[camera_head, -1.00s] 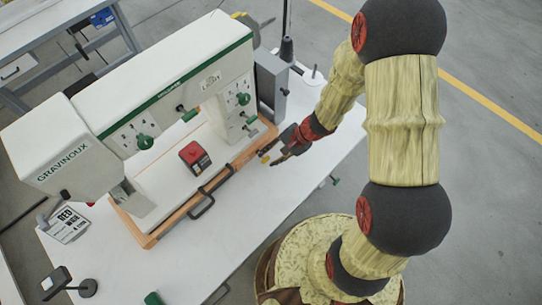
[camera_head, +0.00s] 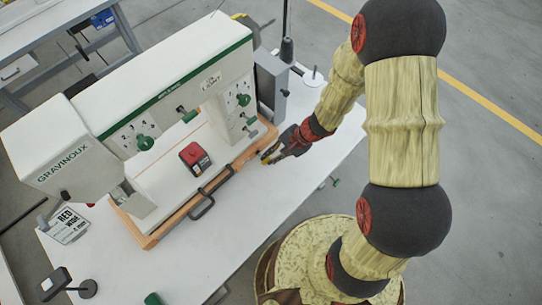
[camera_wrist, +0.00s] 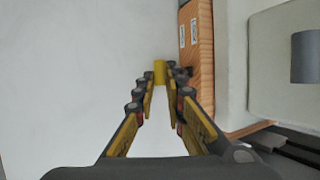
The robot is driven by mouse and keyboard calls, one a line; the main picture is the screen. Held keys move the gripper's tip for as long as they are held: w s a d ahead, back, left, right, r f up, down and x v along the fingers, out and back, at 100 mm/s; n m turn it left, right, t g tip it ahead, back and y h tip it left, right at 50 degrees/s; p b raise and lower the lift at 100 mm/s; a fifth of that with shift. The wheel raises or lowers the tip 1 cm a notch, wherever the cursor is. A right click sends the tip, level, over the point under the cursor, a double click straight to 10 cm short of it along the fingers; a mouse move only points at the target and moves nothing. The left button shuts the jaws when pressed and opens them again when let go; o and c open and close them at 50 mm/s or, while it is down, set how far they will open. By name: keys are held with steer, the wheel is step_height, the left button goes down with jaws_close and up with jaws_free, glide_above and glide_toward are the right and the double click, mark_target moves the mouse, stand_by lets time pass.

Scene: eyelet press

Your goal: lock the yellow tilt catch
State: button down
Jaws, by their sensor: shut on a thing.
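The yellow tilt catch (camera_wrist: 159,72) shows in the wrist view as a small yellow piece beside the press's wooden base edge. My gripper (camera_wrist: 162,82) has its fingertips at the catch, and its jaws are shut on it. In the head view my gripper (camera_head: 268,156) is at the right end of the press base, low over the white table, and its fingers hide most of the catch. I cannot tell the catch's tilt.
The white and green press (camera_head: 165,90) stands on a wooden base (camera_head: 150,240) left of my gripper. A black handle (camera_head: 202,207) juts from its front edge. The white table (camera_head: 270,205) is clear in front.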

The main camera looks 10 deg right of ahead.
steer(key=shift+r+p, duration=0.2)
steer(key=shift+p, duration=0.45)
steer(key=p, duration=0.3)
steer(key=shift+w+a+r+g+h, duration=0.1)
steer(key=shift+r+g+h, duration=0.2)
steer(key=shift+r+g, duration=0.1)
steer(key=p, duration=0.4)
steer(key=r+g+h+p, duration=0.1)
steer(key=p, duration=0.3)
steer(key=shift+w+a+m+g, duration=0.15)
steer(key=shift+w+m+g, duration=0.05)
steer(key=shift+m+g, duration=0.1)
steer(key=p, duration=0.2)
steer(key=g+h+p, duration=0.1)
steer(key=p, duration=0.2)
steer(key=shift+w+a+r+p, duration=0.1)
steer(key=shift+w+r+p, duration=0.1)
steer(key=shift+r+p, duration=0.1)
steer(key=shift+p, duration=0.45)
steer(key=shift+w+f+m+g+h+p, duration=0.25)
steer(key=shift+g+p, duration=0.25)
steer(key=shift+p, duration=0.65)
steer(key=shift+r, duration=0.1)
steer(key=c, duration=1.8)
jaws_free()
steer(key=shift+s, duration=0.1)
steer(key=shift+c, duration=0.2)
